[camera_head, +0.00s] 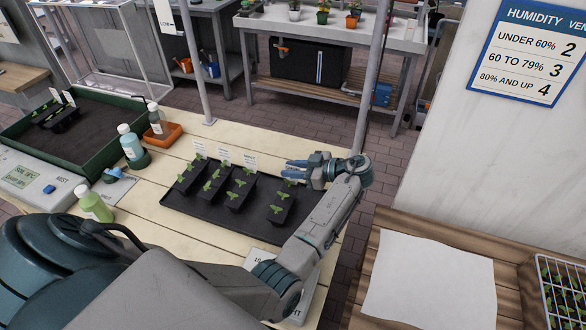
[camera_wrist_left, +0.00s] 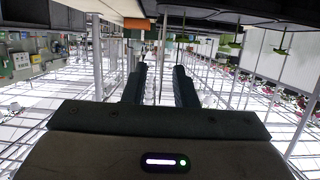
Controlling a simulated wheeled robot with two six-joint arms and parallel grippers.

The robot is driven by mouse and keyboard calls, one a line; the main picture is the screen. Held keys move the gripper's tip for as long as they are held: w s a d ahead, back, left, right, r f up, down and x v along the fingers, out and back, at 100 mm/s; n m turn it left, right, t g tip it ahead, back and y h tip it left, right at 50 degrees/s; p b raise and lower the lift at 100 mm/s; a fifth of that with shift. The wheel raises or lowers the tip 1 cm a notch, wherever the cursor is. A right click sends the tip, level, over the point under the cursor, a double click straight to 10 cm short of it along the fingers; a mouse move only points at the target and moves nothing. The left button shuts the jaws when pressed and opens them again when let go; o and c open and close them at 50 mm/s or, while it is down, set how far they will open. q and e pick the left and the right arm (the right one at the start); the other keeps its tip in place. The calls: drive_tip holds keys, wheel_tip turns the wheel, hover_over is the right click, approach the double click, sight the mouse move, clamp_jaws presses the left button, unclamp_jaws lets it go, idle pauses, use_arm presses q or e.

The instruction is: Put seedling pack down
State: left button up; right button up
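My right gripper is not in view.
A green-edged soil bed (camera_head: 95,110) at the left holds more dark seedling packs (camera_head: 58,115). Bottles (camera_head: 131,143) stand beside it, one in an orange dish (camera_head: 160,134). A metal post (camera_head: 370,70) rises behind my gripper. A white sheet (camera_head: 430,280) lies on a wooden surface at right.

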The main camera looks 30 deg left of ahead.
use_arm(q)
drive_tip(key=b+v, duration=0.5)
drive_tip(key=v, duration=0.7)
drive_tip(key=shift+s, duration=0.1)
